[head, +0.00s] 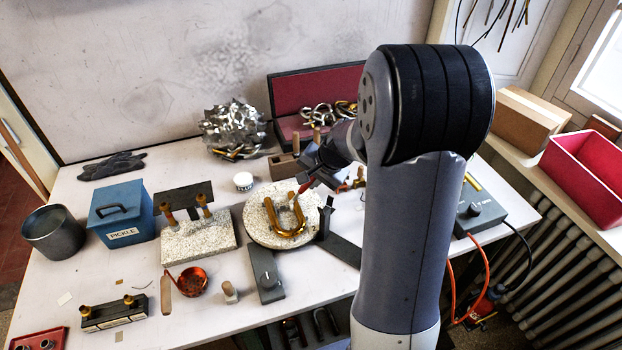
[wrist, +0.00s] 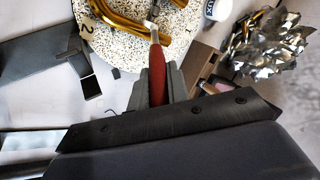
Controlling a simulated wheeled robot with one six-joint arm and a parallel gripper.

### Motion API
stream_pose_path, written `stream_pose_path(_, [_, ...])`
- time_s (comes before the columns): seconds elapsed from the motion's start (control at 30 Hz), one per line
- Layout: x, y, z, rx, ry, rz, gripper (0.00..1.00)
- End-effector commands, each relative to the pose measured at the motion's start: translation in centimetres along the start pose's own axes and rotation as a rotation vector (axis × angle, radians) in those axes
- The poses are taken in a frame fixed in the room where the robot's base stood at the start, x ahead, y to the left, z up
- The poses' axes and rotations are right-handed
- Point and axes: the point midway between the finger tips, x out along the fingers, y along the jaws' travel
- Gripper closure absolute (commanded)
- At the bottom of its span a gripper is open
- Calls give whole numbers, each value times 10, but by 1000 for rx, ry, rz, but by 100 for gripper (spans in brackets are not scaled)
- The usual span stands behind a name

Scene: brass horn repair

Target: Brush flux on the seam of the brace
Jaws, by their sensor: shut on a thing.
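My gripper (head: 316,174) is shut on a red-handled brush (head: 306,187). In the wrist view the brush (wrist: 157,72) lies between the grey fingers (wrist: 158,84), its metal end pointing at the brass. The curved brass piece (head: 284,222) lies on a round speckled board (head: 257,237); it also shows in the wrist view (wrist: 112,17). The brush tip is over or beside the brass; I cannot tell whether it touches. I cannot make out the seam. A white jar (head: 243,181), perhaps the flux, stands behind the board; it also shows in the wrist view (wrist: 217,9).
A dark angled stand (head: 325,222) is close at the board's right. A speckled block (head: 199,238) with brass-topped posts and a blue PICKLE box (head: 121,215) stand left. Crumpled silver metal (head: 233,130) and a red-lined case (head: 315,88) are behind.

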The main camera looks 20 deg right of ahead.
Motion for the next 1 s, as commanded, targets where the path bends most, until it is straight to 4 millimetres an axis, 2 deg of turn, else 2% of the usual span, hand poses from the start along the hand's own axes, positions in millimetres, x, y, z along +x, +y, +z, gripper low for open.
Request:
stream_pose_path(0.27, [-4,-2,0,0,0,0,100])
stream_pose_path(1.0, [-67,-36,-10,-1,1,-1,100])
